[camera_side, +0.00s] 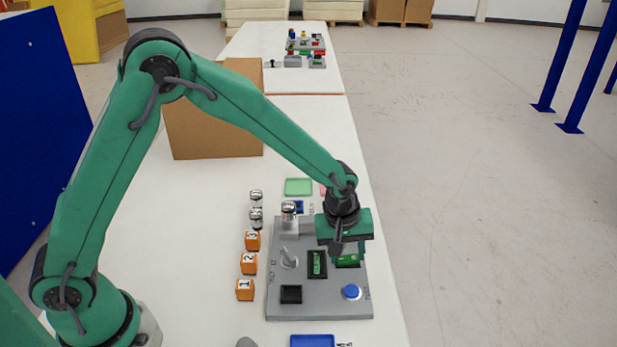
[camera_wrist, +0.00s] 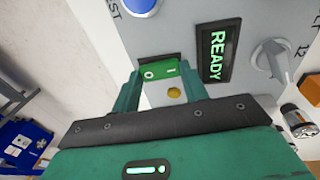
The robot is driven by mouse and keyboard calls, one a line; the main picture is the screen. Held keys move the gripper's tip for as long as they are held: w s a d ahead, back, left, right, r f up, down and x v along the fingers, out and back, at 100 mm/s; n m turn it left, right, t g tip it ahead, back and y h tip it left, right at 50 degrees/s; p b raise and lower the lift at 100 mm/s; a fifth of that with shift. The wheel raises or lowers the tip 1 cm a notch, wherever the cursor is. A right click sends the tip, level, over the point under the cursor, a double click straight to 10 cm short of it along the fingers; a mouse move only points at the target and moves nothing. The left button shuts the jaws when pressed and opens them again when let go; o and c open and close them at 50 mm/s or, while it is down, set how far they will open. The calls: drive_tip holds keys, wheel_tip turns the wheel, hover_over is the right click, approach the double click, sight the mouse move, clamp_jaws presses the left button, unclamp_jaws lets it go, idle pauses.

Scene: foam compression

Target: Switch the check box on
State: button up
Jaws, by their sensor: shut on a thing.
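The check box (camera_side: 318,303) is a grey panel on the white table. Its dark display (camera_side: 317,264) is lit and reads READY in green in the wrist view (camera_wrist: 218,55). A green rocker switch (camera_wrist: 160,71), marked with a circle and a line, sits in a dark frame beside the display. My gripper (camera_wrist: 160,85) is right over this switch, one finger on each side. It is shut on a pale piece (camera_wrist: 158,94) with a gold dot, just in front of the switch. In the side view my gripper (camera_side: 347,250) hides part of the switch.
The panel also bears a grey knob (camera_side: 289,258), a blue button (camera_side: 351,292) and a black square (camera_side: 291,294). Orange numbered blocks (camera_side: 249,263) and silver weights (camera_side: 256,215) stand left of it. A blue tray (camera_side: 312,341) is in front, a green tray (camera_side: 298,187) behind. A cardboard box (camera_side: 215,130) stands farther back.

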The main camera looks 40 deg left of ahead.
sight(340, 260)
drive_tip(key=shift+a, duration=0.15)
drive_tip(key=o, duration=0.7)
drive_tip(key=shift+r, duration=0.15)
wheel_tip(340, 260, up, 7)
drive_tip(key=s, duration=0.1)
drive_tip(key=shift+a+r, duration=0.2)
